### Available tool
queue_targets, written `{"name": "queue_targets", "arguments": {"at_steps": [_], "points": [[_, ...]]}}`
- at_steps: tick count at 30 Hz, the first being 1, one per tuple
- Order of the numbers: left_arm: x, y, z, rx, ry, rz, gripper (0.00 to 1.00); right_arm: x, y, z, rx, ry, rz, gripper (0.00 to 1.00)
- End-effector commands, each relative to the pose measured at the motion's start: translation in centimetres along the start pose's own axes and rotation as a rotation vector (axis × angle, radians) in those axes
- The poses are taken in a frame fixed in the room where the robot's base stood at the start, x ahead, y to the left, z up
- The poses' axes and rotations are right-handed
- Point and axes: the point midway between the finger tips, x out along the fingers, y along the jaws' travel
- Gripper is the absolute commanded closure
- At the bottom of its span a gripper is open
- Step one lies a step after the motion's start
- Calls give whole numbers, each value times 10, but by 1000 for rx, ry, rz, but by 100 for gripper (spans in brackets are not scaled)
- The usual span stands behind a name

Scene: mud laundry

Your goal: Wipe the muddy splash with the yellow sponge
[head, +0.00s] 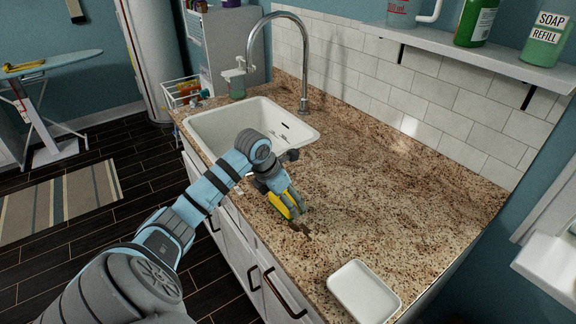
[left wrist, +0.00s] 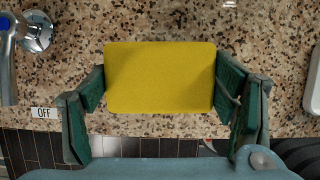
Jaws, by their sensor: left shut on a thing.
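The yellow sponge (head: 279,206) is between the fingers of my left gripper (head: 290,203), low over the granite counter near its front edge. In the left wrist view the sponge (left wrist: 160,77) fills the space between the two green fingers of the left gripper (left wrist: 160,88), which is shut on its sides. The muddy splash (head: 301,229) is a small dark brown patch on the counter just in front of the sponge. I cannot tell whether the sponge touches the counter. The splash does not show in the left wrist view. My right gripper is not in view.
A white dish (head: 363,291) lies near the counter's front right. The white sink (head: 205,125) with a curved tap (head: 249,45) is at the left. A shelf (head: 470,52) with bottles hangs on the tiled wall. The counter's right part (head: 420,200) is clear.

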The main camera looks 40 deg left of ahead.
Motion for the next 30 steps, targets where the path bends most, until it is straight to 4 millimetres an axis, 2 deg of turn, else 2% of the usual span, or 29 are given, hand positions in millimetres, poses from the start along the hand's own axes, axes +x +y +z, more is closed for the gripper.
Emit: {"name": "queue_targets", "arguments": {"at_steps": [1, 13, 30], "points": [[-8, 1, 3, -1, 0, 1, 44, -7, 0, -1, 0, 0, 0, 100], [-40, 3, 12, -8, 0, 4, 44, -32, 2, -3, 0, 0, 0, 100], [-42, 4, 12, -9, 0, 4, 44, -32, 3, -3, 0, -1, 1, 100]]}}
